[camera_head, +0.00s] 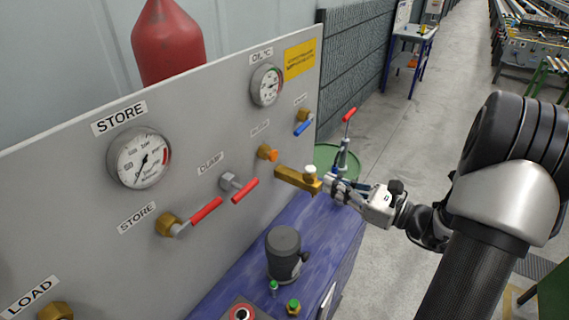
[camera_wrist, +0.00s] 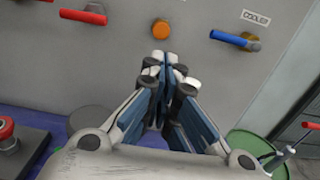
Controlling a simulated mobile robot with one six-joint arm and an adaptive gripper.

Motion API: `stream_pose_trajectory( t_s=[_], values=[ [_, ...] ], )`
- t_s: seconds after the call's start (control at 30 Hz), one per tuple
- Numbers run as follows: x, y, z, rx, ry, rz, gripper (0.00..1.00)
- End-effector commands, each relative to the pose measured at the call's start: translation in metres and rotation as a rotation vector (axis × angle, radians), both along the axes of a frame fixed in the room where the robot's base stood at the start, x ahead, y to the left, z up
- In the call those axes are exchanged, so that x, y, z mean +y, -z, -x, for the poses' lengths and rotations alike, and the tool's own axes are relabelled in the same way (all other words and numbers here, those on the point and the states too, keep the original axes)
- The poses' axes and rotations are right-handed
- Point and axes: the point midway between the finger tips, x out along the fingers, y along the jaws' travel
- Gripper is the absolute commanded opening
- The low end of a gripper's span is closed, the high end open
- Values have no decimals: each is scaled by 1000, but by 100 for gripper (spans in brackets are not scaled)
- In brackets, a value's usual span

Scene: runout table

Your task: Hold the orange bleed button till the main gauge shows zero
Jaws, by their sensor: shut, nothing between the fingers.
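The orange button (camera_head: 268,153) sticks out of the grey panel, right of the DUMP valve. It also shows in the wrist view (camera_wrist: 161,28), just beyond my fingertips. My gripper (camera_head: 329,183) is shut and empty, in front of the panel and to the right of the button in the head view. In the wrist view its fingertips (camera_wrist: 163,62) point at the panel just below the button, with a gap visible in the picture. A STORE gauge (camera_head: 139,158) and a smaller gauge (camera_head: 267,85) are on the panel. Neither is readably marked main, and their exact readings are too small to tell.
A brass fitting (camera_head: 291,178) with a white knob juts out near my fingertips. Red handles (camera_head: 206,210) and a blue handle (camera_head: 303,128) stick out of the panel. A dark cylinder (camera_head: 283,253) stands on the blue bench (camera_head: 222,283). Open floor lies right.

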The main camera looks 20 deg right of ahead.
Motion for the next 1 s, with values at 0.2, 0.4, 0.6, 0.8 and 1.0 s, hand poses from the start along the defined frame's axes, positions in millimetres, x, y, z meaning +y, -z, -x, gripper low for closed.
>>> stream_pose_trajectory(
  t_s=[0.2,0.4,0.6,0.8,1.0],
  values=[
    [1,0,0,0,-2,2,0],
    [9,1,-11,0,-6,4,0],
    [31,1,-43,-2,-10,5,0],
    [55,1,-79,-2,-9,5,0],
    [71,1,-105,-1,-7,4,0]
  ],
)
